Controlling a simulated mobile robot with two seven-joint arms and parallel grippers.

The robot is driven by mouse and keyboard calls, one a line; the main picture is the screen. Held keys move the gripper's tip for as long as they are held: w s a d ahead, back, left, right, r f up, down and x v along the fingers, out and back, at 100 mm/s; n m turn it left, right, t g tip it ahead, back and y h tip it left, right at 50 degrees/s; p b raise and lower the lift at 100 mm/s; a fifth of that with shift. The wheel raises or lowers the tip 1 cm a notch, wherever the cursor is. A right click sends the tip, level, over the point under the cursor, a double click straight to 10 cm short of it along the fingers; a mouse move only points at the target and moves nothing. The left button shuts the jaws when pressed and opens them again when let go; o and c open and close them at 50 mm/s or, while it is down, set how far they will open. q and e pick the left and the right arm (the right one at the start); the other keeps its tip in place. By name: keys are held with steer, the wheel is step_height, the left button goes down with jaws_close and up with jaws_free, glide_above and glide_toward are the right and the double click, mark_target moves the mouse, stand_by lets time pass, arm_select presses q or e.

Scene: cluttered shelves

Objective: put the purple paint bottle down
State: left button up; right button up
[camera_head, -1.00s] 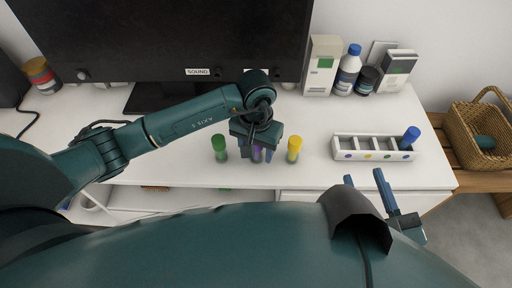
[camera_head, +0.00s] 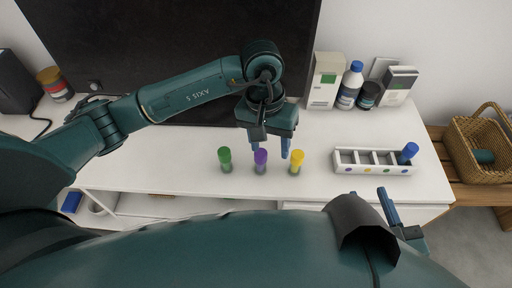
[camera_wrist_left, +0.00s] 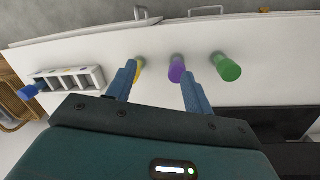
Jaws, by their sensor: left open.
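The purple paint bottle (camera_head: 261,161) stands upright on the white surface, between the green bottle (camera_head: 225,159) and the yellow bottle (camera_head: 296,162). My left gripper (camera_head: 275,152) is open and empty, above and just behind the row of bottles.
A white rack (camera_head: 372,168) with compartments and coloured dots stands to the right; a blue bottle (camera_head: 408,152) is in its right end. Boxes and bottles (camera_head: 350,84) stand at the back right. A large dark screen (camera_head: 180,50) stands behind my left arm. A wicker basket (camera_head: 478,150) is far right.

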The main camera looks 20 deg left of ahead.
arm_select(q)
steer(key=s+d+n+g+h, duration=0.4)
steer(key=s+d+h, duration=0.3)
steer(key=s+d, duration=0.3)
steer(key=s+d+r+n+t+h, duration=0.1)
steer(key=s+d+r+n+h, duration=0.1)
steer(key=r+n+h, duration=0.5)
steer(key=s+d+r+n+t+h, duration=0.1)
steer(key=s+d+r+n+h, duration=0.15)
steer(key=r+n+h, duration=0.5)
steer(key=w+a+n+t+y, duration=0.1)
steer(key=w+a+n+t, duration=0.2)
steer(key=n+t, duration=0.65)
steer(key=w+a+n+t+y, duration=0.1)
steer(key=w+a+n+t, duration=0.35)
steer(key=n, duration=0.85)
steer(key=a+f+n+t+y, duration=0.1)
steer(key=f+n+y, duration=0.3)
steer(key=n, duration=0.4)
steer(key=s+a+f+n+t+y, duration=0.1)
steer(key=a+f+n+y, duration=0.3)
steer(key=n, duration=0.5)
steer(key=a+f+n+t+y, duration=0.2)
steer(key=a+f+n+y, duration=0.1)
steer(key=n+y, duration=0.3)
steer(key=f+n, duration=0.1)
steer(key=n, duration=0.1)
steer(key=shift+s+a+f+n+t, duration=0.2)
steer(key=shift+f+n+t, duration=0.1)
steer(key=shift+t, duration=0.1)
